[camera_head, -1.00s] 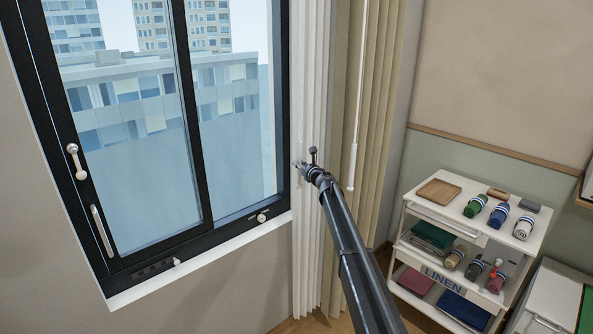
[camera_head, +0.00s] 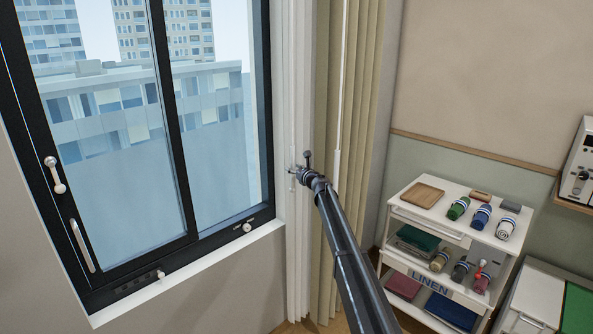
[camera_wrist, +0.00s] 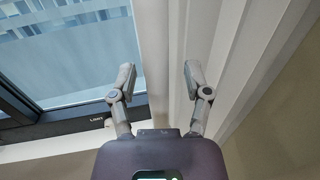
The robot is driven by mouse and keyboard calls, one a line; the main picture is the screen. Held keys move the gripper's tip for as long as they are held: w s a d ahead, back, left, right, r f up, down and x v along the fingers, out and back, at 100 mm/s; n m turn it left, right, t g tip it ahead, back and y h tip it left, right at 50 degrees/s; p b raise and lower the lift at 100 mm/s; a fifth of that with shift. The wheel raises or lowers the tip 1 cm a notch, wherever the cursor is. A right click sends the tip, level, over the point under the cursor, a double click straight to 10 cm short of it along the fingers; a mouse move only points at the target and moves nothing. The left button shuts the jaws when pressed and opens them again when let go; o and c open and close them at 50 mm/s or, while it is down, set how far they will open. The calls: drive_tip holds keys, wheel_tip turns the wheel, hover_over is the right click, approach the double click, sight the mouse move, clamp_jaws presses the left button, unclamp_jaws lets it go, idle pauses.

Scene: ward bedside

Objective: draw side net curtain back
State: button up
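The white net curtain (camera_head: 299,120) hangs gathered in a narrow pleated band at the right side of the window. Its folds fill the middle right of the wrist view (camera_wrist: 205,40). My gripper (camera_head: 292,175) is at the band, well below its top. In the wrist view my gripper (camera_wrist: 158,78) has its two fingers wide apart, with nothing clamped between them. The left finger is over the window side and the right finger overlaps the pleats. I cannot tell whether either finger touches the cloth.
The sliding window (camera_head: 180,120) has a dark frame and white sill. A beige curtain (camera_head: 358,100) hangs right of the net, with a white wand (camera_head: 341,110) in front. A linen trolley (camera_head: 405,215) stands at the right. A wall shelf (camera_head: 574,190) holds a device.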

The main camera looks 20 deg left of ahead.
drive_tip(key=shift+a, duration=0.1)
drive_tip(key=v, duration=1.2)
idle(0.7)
